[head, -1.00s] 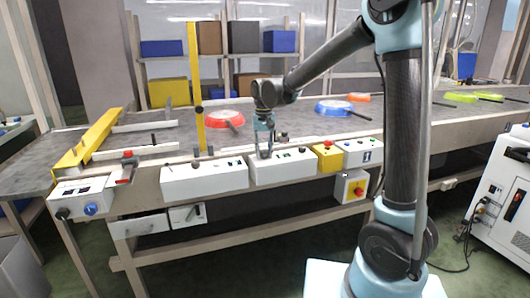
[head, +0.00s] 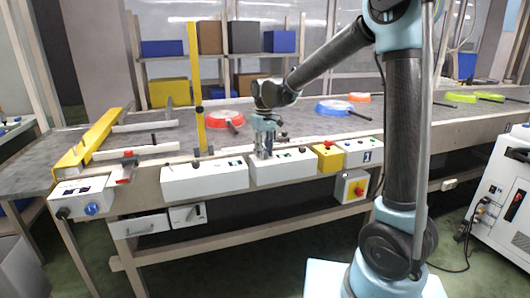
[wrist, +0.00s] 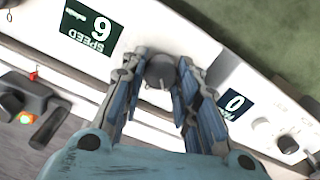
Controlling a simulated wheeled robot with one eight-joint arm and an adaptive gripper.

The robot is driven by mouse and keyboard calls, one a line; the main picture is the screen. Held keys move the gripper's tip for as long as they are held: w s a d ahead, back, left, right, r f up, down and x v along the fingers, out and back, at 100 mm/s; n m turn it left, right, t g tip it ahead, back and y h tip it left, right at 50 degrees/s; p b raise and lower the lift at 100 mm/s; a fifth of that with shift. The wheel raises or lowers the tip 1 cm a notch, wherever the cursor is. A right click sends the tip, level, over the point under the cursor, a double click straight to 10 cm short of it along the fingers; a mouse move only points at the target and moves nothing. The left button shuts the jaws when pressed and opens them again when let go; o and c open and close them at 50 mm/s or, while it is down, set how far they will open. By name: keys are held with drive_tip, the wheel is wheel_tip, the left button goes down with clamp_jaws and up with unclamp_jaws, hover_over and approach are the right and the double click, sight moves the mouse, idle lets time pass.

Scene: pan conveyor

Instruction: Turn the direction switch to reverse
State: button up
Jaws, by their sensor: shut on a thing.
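My gripper (head: 264,150) reaches down to the white control box (head: 285,170) in the middle of the bench front. In the wrist view my gripper (wrist: 162,66) has its blue-grey fingers on both sides of a round grey knob (wrist: 160,73), shut on it. The knob carries a pale pointer mark. It sits on the white panel between a dark display reading SPEED 6 (wrist: 90,27) and another dark display reading 0 (wrist: 235,104), whose label is partly hidden. No direction wording is readable, so I cannot tell whether this knob is the direction switch.
A second white box (head: 205,183) stands to the left. A yellow box (head: 327,159) with a red button and another white box (head: 363,152) stand to the right. Red (head: 224,119) and blue (head: 335,107) pans lie on the grey surface behind.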

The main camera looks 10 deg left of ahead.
drive_tip(key=shift+w+d, duration=0.1)
drive_tip(key=shift+d, duration=0.05)
drive_tip(key=o, duration=1.1)
drive_tip(key=shift+r, duration=0.2)
wheel_tip(320, 180, up, 12)
drive_tip(key=shift+w+f, duration=0.1)
drive_tip(key=shift+f, duration=0.15)
